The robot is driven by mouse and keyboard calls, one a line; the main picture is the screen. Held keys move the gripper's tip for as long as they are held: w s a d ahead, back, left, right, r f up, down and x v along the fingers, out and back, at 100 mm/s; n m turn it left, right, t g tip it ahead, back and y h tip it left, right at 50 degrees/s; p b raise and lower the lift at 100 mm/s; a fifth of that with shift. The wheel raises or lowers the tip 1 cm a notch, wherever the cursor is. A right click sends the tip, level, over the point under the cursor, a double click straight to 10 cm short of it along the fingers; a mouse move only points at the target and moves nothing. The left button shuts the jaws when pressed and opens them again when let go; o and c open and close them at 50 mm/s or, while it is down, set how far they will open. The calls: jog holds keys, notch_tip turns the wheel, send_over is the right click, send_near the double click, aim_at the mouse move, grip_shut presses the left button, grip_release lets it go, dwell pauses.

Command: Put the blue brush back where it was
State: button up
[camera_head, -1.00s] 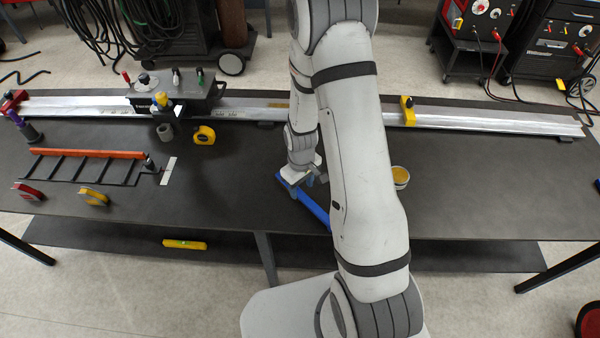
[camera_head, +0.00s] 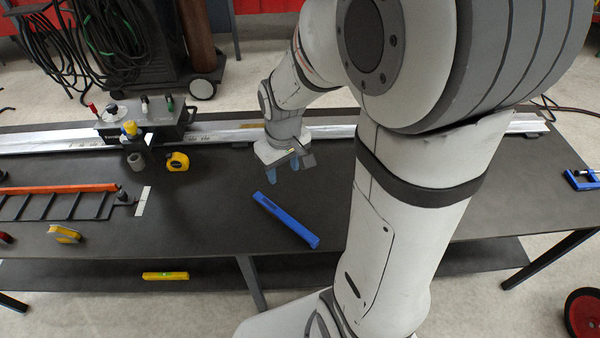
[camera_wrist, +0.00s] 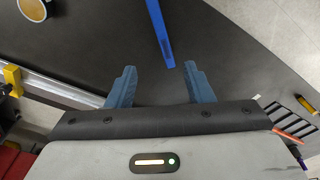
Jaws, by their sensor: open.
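The blue brush (camera_head: 285,220) lies flat and slanting on the dark table, near the front edge, with nothing holding it. My gripper (camera_head: 283,169) is above the table, behind the brush's upper left end, open and empty. In the wrist view the blue brush (camera_wrist: 160,32) points toward the gap between my two open fingers (camera_wrist: 160,68). Its near end shows just beyond the fingertips, and its far end is cut off by the picture's top edge. Its bristles cannot be made out.
A black rack with an orange bar (camera_head: 65,189) lies at the left. Yellow tape measures (camera_head: 177,161) (camera_head: 64,234) stand nearby. A metal rail (camera_head: 235,132) runs along the back. A cup (camera_wrist: 75,18) shows in the wrist view. Bare table surrounds the brush.

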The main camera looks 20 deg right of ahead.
jog(key=s+r+m+t, duration=0.2)
jog(key=s+r+m, duration=0.1)
jog(key=s+r, duration=0.7)
jog(key=shift+s+r, duration=0.3)
jog(key=shift+s, duration=0.45)
jog(key=shift+c, duration=1.2)
